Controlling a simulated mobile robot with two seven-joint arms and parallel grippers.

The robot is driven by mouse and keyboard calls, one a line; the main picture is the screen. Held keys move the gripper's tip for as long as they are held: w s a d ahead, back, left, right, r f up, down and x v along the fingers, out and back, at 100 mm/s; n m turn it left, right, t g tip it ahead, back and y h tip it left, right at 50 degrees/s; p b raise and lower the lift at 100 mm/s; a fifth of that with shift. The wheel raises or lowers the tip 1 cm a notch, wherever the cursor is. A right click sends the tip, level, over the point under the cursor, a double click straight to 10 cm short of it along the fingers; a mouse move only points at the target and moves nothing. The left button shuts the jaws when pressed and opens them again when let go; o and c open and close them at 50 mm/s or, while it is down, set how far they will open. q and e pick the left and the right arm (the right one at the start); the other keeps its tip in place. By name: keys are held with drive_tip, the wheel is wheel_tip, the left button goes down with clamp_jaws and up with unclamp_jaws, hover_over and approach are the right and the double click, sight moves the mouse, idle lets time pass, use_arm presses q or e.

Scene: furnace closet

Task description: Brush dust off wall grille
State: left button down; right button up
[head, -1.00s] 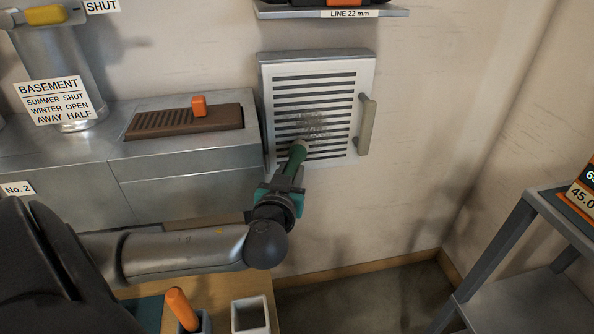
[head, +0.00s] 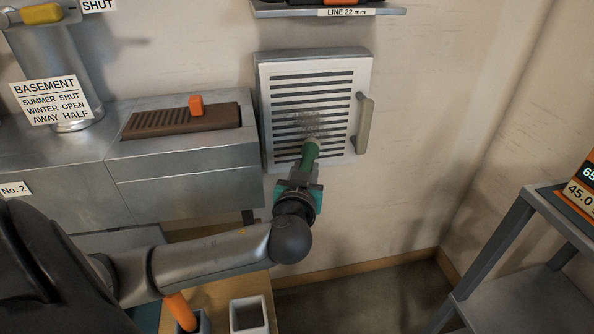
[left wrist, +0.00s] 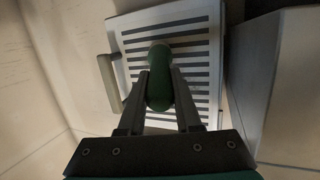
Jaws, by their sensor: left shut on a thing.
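The white wall grille (head: 283,99) has dark horizontal slots and a grey handle (head: 364,123) on its right side. A patch of grey dust (head: 312,124) lies on its middle slats. My left gripper (head: 303,176) is shut on a green-handled brush (head: 309,154), held in front of the grille's lower middle, just below the dust. In the left wrist view, the fingers (left wrist: 160,92) clasp the green handle (left wrist: 159,80) with the grille (left wrist: 215,60) behind it. The brush's far end is hidden there, and I cannot tell whether it touches the grille. My right gripper is out of view.
A metal cabinet (head: 190,180) with a brown slotted lever plate (head: 170,122) stands left of the grille. A shelf (head: 390,10) is above it. A grey stand (head: 505,250) is at right. An orange-handled tool (head: 180,309) and an open square container (head: 249,314) sit below.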

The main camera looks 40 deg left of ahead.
use_arm(q)
drive_tip(key=shift+w+d+r, duration=0.1)
drive_tip(key=shift+w+d, duration=0.05)
drive_tip(key=shift+w, duration=0.15)
drive_tip(key=shift+s+a, duration=0.7)
drive_tip(key=shift+s, duration=0.15)
drive_tip(key=shift+s+a, duration=0.65)
drive_tip(key=shift+s, duration=0.2)
drive_tip(key=shift+w, duration=0.1)
drive_tip(key=shift+w+d, duration=1.45)
drive_tip(key=shift+w, duration=0.15)
drive_tip(key=shift+s+a, duration=0.1)
drive_tip(key=shift+s+a+p, duration=0.35)
drive_tip(key=shift+s+a, duration=1.05)
drive_tip(key=shift+s, duration=0.2)
drive_tip(key=shift+w+d, duration=0.1)
